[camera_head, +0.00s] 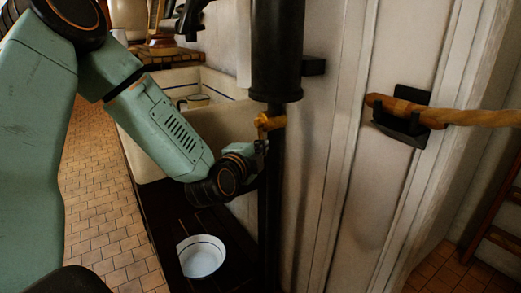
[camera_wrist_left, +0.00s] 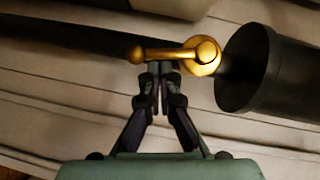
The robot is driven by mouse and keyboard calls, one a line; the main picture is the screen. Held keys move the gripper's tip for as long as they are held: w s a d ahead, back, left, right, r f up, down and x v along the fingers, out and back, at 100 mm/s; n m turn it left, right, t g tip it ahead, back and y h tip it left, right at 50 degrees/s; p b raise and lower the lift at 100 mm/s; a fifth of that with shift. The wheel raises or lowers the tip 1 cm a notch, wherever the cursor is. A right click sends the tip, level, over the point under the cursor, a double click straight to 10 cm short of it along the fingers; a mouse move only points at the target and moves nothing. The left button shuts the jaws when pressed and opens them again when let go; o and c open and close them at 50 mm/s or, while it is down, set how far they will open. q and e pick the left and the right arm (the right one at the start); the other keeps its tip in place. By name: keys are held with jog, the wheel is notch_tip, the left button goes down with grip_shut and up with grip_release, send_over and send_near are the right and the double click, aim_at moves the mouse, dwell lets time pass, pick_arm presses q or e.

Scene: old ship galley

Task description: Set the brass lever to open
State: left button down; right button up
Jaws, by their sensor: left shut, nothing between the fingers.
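The brass lever (camera_head: 270,121) sits on a dark vertical pipe just below a thick black cylinder. In the left wrist view the lever (camera_wrist_left: 165,54) shows a round hub at the right and a small ball end at the left. My left gripper (camera_head: 261,148) is just below the lever in the head view. In the left wrist view its fingertips (camera_wrist_left: 160,72) are shut together, empty, at the side of the lever's arm. I cannot tell whether they touch it. My right gripper is not in view.
The black cylinder (camera_head: 276,50) hangs above the lever, close to a pale panelled wall (camera_head: 325,150). A white bowl (camera_head: 201,256) stands on a dark surface below my left arm. A wooden handle (camera_head: 400,109) rests in a black bracket to the right. A pale sink (camera_head: 205,120) is behind my arm.

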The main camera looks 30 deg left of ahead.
pick_arm(q)
jog(key=shift+a, duration=0.15)
jog(key=shift+w+a+f+m+t+p, duration=0.3)
jog(key=shift+a+m+t+p, duration=0.35)
jog(key=shift+p, duration=0.6)
jog(key=shift+d, duration=0.15)
